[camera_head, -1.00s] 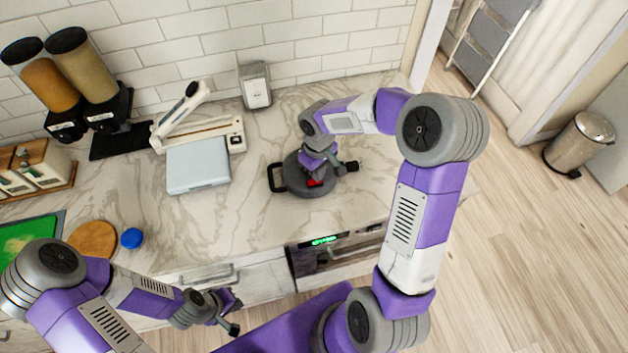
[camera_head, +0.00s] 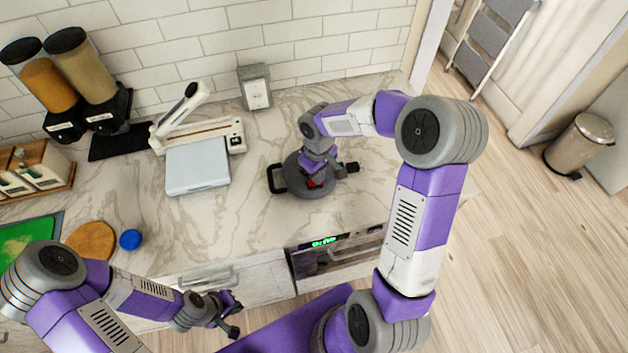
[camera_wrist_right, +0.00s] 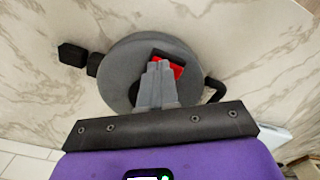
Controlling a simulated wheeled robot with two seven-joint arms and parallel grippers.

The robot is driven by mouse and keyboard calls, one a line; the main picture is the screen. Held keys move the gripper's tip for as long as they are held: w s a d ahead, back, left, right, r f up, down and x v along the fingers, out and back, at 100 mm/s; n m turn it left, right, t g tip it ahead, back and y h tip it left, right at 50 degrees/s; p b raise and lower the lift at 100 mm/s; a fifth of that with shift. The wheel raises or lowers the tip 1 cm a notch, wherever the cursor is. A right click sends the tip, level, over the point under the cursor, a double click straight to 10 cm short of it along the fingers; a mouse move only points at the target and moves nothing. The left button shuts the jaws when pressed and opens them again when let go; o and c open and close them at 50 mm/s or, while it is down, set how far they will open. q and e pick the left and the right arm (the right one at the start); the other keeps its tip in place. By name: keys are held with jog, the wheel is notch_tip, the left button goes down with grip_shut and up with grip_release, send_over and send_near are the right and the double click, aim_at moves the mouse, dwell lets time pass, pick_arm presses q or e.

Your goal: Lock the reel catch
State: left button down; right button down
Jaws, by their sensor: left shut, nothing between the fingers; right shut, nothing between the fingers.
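The grey round reel (camera_head: 312,186) lies on the marble counter, with a black loop handle (camera_head: 276,178) on its left side. A red catch (camera_wrist_right: 178,68) with a black part beside it shows on the reel's face in the right wrist view. My right gripper (camera_wrist_right: 155,68) is shut and empty, its fingertips over the reel right beside the red catch; I cannot tell whether they touch it. In the head view my right gripper (camera_head: 314,182) hides part of the reel. My left gripper (camera_head: 235,318) is shut and empty, low in front of the counter, away from the reel.
A paper trimmer (camera_head: 200,140) with a pale blue-grey box (camera_head: 197,167) stands left of the reel. A grey dispenser (camera_head: 256,90) stands by the wall. A blue lid (camera_head: 130,239) and a round wooden board (camera_head: 91,241) lie at left. Counter around the reel is clear.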

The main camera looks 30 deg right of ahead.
jog(key=shift+r+p, duration=2.4)
jog(key=shift+r, duration=1)
